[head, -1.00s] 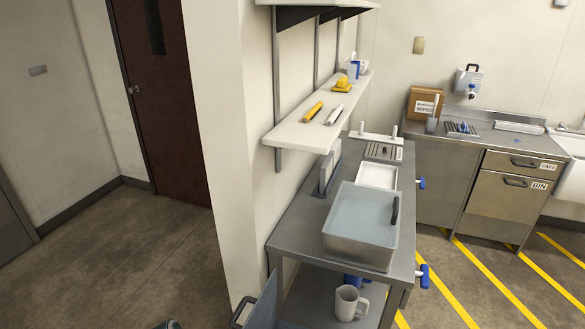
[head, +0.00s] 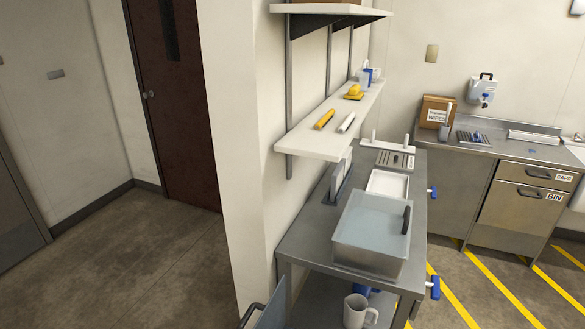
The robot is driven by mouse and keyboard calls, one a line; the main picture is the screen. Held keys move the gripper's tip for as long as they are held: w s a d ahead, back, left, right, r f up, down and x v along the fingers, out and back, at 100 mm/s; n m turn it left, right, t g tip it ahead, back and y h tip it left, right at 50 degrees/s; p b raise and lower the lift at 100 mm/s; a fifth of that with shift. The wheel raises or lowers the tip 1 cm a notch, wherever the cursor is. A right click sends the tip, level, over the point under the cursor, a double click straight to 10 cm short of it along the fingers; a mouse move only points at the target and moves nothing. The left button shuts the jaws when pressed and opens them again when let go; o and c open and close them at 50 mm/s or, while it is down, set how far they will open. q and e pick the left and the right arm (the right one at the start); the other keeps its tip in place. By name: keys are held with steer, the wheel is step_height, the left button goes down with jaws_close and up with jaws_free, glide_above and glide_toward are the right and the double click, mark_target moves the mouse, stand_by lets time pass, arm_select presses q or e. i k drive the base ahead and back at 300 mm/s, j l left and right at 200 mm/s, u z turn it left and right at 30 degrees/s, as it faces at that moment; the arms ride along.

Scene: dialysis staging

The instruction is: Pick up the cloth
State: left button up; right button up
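I cannot make out a cloth for certain in the head view. A small yellow item (head: 353,92) lies on the wall shelf; it is too small to tell whether it is a folded cloth. A large grey tub (head: 372,232) with a translucent bluish top and a dark handle stands on the steel cart (head: 312,232). Neither of my grippers is in view.
The shelf (head: 310,142) also holds a yellow tube (head: 325,119) and a white tube (head: 346,122). A white tray (head: 388,184) is behind the tub. A mug (head: 358,310) sits on the cart's lower level. Open floor (head: 120,255) lies left of the wall.

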mark_target(477, 137)
steer(key=j+z, duration=0.15)
steer(key=z, duration=0.35)
steer(key=j+z, duration=0.15)
steer(key=j, duration=0.3)
steer(key=k+j+z, duration=0.15)
steer(key=j, duration=0.3)
steer(key=j+z, duration=0.1)
steer(key=j, duration=0.35)
steer(key=k+j+z, duration=0.15)
steer(key=j, duration=0.3)
steer(key=k+j+z, duration=0.15)
steer(key=j, duration=0.25)
steer(key=l+z, duration=0.3)
steer(key=z, duration=0.15)
steer(key=i+l+z, duration=0.1)
steer(key=l+z, duration=0.15)
steer(key=z, duration=0.25)
steer(key=i+l+z, duration=0.4)
steer(key=i+l, duration=0.25)
steer(key=i+l+z, duration=0.4)
steer(key=i+l, duration=0.3)
steer(key=i+u, duration=0.35)
steer(key=i, duration=0.15)
steer(key=i+u, duration=0.35)
steer(key=i+l+u, duration=0.2)
steer(key=i+u, duration=0.15)
steer(key=i, duration=0.25)
steer(key=i+j+u, duration=0.1)
steer(key=i, duration=1.8)
